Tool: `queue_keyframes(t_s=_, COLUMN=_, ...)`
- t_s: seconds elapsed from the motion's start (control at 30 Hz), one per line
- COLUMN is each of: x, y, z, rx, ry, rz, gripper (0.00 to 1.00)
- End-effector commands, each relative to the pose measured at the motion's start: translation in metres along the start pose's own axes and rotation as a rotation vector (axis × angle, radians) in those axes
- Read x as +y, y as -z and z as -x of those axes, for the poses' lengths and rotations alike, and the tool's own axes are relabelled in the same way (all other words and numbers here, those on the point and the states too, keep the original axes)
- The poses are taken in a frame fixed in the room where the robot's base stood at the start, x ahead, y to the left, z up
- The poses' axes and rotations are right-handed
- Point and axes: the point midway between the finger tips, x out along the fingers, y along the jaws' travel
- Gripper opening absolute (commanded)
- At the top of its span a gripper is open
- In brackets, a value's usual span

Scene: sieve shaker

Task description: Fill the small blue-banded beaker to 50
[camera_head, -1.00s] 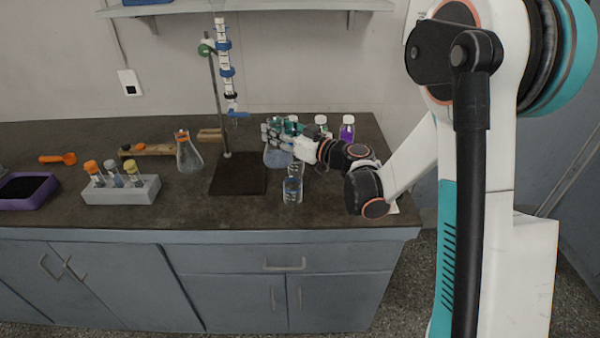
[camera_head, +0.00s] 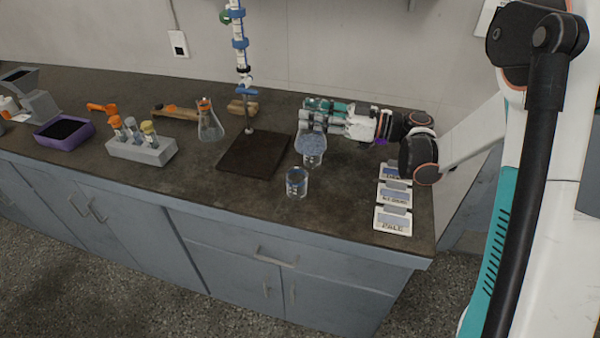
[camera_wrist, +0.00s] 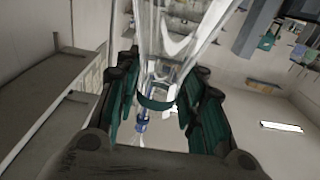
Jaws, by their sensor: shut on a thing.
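My gripper (camera_head: 345,120) is shut on a clear glass vessel (camera_head: 311,143) with bluish-grey contents. In the wrist view the glass (camera_wrist: 180,35) runs up from between the teal fingers (camera_wrist: 165,112), with a green band around its narrow part. In the head view the held vessel overlaps the top of a small clear beaker (camera_head: 313,160) behind it or below it; I cannot tell the gap. A second beaker with dark blue marking (camera_head: 297,182) stands upright in front, apart from the gripper. Fill levels and which beaker has the blue band are too small to read surely.
A burette stand (camera_head: 253,155) stands left of the beakers. A conical flask (camera_head: 209,124), a grey rack with capped tubes (camera_head: 142,150) and a purple tray (camera_head: 64,131) are farther left. White labelled cards (camera_head: 394,205) lie at right. The front bench strip is clear.

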Motion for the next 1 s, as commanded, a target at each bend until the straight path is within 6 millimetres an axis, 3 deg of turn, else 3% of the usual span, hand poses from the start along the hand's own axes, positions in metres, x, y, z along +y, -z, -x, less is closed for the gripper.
queue_keyframes(t_s=0.33, x=-0.003, y=0.003, z=-0.001, rx=-0.005, ry=-0.002, rz=0.037, gripper=0.0)
queue_keyframes(t_s=0.67, x=-0.013, y=0.008, z=-0.002, rx=-0.024, ry=-0.001, rz=0.186, gripper=0.0)
queue_keyframes(t_s=1.0, x=-0.026, y=-0.008, z=-0.004, rx=-0.046, ry=0.0, rz=0.354, gripper=0.0)
